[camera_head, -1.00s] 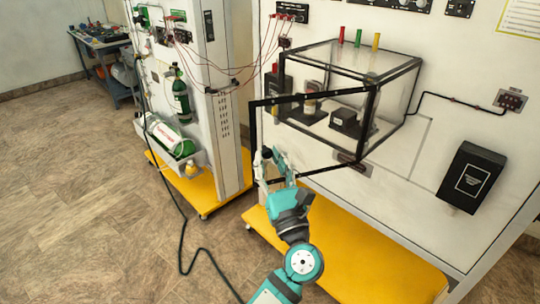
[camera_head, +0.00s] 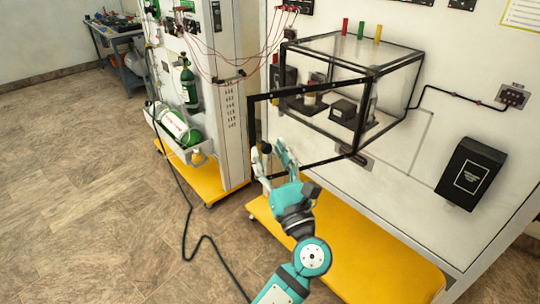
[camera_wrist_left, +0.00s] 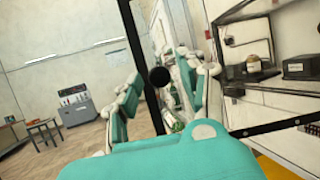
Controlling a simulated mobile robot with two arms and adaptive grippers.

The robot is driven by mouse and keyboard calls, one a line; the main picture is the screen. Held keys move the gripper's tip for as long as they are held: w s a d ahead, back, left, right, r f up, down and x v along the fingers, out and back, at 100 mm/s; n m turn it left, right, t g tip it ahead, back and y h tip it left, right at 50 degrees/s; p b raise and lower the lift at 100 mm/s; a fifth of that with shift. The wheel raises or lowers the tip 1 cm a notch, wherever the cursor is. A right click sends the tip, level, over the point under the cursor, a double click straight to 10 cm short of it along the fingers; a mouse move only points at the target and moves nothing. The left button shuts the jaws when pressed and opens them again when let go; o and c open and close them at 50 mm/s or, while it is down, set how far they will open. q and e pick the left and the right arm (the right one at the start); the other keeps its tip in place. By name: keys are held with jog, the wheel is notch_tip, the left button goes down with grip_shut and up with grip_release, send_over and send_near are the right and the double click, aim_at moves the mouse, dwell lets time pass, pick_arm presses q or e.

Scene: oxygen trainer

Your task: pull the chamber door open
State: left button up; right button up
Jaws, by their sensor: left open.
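The clear chamber (camera_head: 398,95) with black edges is mounted on the white panel. Its black-framed door (camera_head: 252,125) stands swung out from the chamber front, with its free edge toward the left. A round black knob (camera_head: 267,148) sits near that free edge; it also shows in the left wrist view (camera_wrist_left: 159,76). My left gripper (camera_head: 273,152) is open at the knob. In the left wrist view the knob appears between the spread fingers, and I see no finger closed on it. My right gripper is not in view.
Inside the chamber are small dark devices (camera_head: 343,112). A black box (camera_head: 469,174) is on the panel at right. A yellow base (camera_head: 375,255) juts out below. At left, a second stand holds green cylinders (camera_head: 188,85), and a dark hose (camera_head: 186,215) lies on the open floor.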

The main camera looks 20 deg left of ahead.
pick_arm(q)
jog(key=v, duration=0.7)
jog(key=shift+s+d, duration=0.2)
jog(key=shift+f, duration=0.15)
jog(key=shift+c, duration=0.4)
